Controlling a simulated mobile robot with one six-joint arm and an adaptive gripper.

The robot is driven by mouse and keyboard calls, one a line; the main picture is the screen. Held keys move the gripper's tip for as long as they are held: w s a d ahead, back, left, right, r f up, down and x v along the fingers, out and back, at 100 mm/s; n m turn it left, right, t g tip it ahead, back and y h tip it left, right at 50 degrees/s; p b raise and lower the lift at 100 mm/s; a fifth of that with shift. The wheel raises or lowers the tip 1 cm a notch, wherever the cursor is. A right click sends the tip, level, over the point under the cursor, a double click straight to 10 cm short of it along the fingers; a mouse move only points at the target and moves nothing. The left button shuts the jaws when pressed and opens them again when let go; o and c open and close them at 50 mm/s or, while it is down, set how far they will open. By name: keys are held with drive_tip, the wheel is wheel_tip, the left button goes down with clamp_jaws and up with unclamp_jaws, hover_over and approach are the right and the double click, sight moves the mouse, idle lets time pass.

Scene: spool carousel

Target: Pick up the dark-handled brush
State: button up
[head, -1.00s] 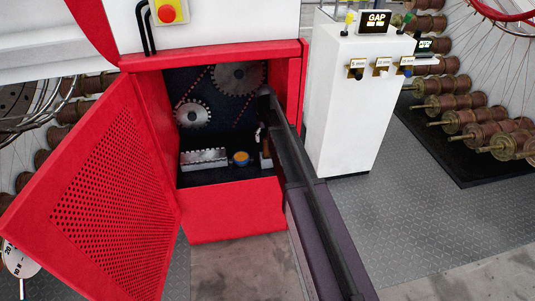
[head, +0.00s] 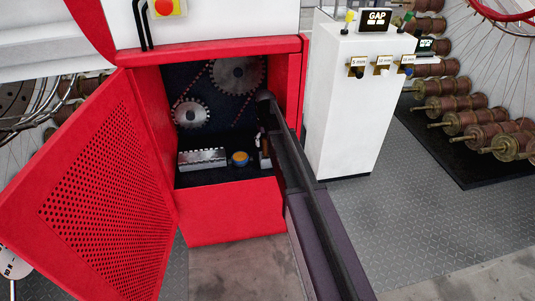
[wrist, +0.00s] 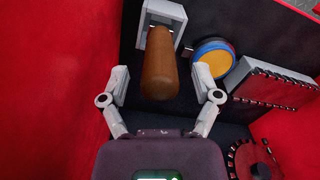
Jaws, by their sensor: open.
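In the wrist view, a brown wooden handle (wrist: 160,65), likely the brush's, extends toward me from a pale grey block (wrist: 167,14) with a dark slot. My gripper (wrist: 163,84) is open, with one finger on each side of the handle's near end. Gaps show between both fingers and the handle. The bristles are not visible. In the head view, my arm reaches into the red cabinet (head: 232,212) and hides most of the gripper and the handle.
A blue and yellow tin (wrist: 213,58) is close to the right finger, with a notched metal bar (wrist: 272,82) beyond it. Toothed gears (head: 191,114) and a chain are on the cabinet's back wall. The perforated red door (head: 105,190) stands open at the left. A white post (head: 358,105) is outside, right.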

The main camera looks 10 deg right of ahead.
drive_tip(key=shift+f+b, duration=0.85)
drive_tip(key=shift+f, duration=0.3)
clamp_jaws()
